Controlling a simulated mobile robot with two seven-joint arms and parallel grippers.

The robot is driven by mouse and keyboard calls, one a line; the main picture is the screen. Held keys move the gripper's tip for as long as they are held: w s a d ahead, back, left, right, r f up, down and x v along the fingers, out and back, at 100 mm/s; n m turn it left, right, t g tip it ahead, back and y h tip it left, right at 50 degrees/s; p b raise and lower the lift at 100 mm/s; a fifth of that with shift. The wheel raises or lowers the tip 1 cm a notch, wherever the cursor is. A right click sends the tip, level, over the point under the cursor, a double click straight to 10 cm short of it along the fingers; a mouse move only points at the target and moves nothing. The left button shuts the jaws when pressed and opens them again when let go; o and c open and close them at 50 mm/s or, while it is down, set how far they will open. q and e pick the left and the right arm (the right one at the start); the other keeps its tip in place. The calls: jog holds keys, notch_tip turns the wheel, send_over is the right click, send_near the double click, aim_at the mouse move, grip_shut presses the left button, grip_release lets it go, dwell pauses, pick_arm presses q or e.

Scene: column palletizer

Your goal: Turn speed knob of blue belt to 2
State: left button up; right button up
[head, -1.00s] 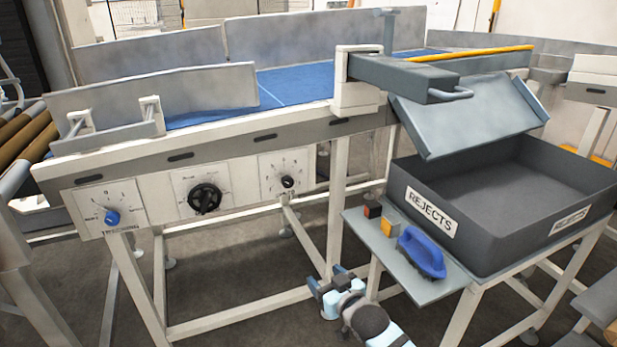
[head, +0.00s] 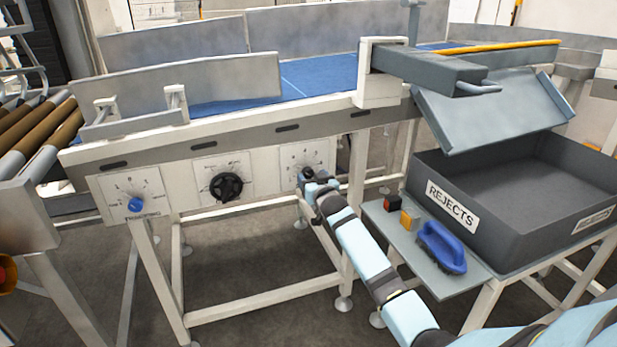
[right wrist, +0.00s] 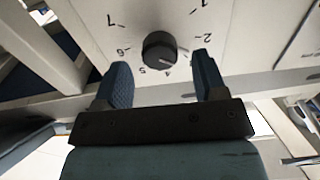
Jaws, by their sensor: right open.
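The blue belt (head: 315,76) runs along the top of a white machine frame. A small dark speed knob (head: 308,172) sits on the rightmost white dial panel, partly hidden by my right gripper (head: 316,184). In the right wrist view the same knob (right wrist: 159,47) is round and black, on a dial with upside-down numbers. Its pointer mark is too small to read surely. My right gripper (right wrist: 160,75) is open, with one blue finger to either side of the knob and gaps on both sides; the knob appears just ahead of the fingertips. My left gripper is not in view.
A panel with a blue knob (head: 135,204) and one with a large black knob (head: 226,186) stand to the left. At the right are a dark rejects bin (head: 520,190), a blue-handled brush (head: 441,247) and red and orange blocks on a shelf. Frame legs stand below.

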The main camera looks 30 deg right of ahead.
aim_at(309, 174)
jog(key=shift+b+x, duration=0.3)
jog(key=shift+x, duration=1.45)
